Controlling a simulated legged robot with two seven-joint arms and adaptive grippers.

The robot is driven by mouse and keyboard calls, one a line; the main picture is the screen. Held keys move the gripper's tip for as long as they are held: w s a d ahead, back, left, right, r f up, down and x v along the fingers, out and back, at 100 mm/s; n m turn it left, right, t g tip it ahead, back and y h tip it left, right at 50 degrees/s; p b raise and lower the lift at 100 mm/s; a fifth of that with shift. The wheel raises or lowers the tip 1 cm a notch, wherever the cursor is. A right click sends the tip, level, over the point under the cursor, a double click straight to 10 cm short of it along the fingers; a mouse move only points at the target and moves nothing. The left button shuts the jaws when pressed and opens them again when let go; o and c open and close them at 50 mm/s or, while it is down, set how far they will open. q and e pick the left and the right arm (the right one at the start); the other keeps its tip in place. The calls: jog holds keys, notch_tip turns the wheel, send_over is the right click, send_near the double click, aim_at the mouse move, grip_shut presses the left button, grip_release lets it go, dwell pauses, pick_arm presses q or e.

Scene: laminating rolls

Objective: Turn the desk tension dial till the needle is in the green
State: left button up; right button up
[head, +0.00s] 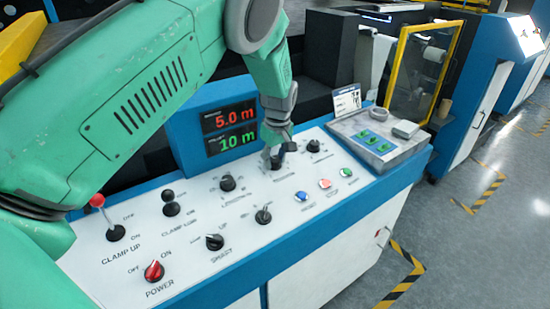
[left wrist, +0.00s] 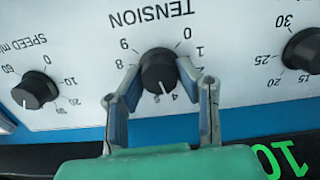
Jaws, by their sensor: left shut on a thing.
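The tension dial (left wrist: 158,72) is a black round knob on the white panel, under the upside-down word TENSION in the left wrist view. Its white pointer line faces the bottom of that view, near the 4; part of the scale is hidden. My left gripper (left wrist: 158,68) has one finger on each side of the dial and is shut on it. In the head view my left gripper (head: 274,152) reaches down to the panel and mostly hides the dial. I see no needle gauge with a green zone. My right gripper is out of view.
A speed knob (left wrist: 35,90) and another numbered knob (left wrist: 304,50) flank the dial. Several knobs and levers, including the red power switch (head: 154,271), stand on the desk panel. A display (head: 229,127) reads 5.0 m and 10 m behind. Coloured push buttons (head: 325,184) lie in front.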

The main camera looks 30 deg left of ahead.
aim_at(278, 162)
pick_arm(q)
jog(key=shift+n, duration=0.3)
jog(key=o, duration=1.1)
jog(key=shift+d, duration=0.1)
jog(key=r, duration=0.8)
jog(key=d+r, duration=0.1)
jog(key=r, duration=0.2)
jog(key=shift+s+r, duration=0.15)
jog(key=shift+r, duration=0.25)
jog(key=shift+f, duration=0.15)
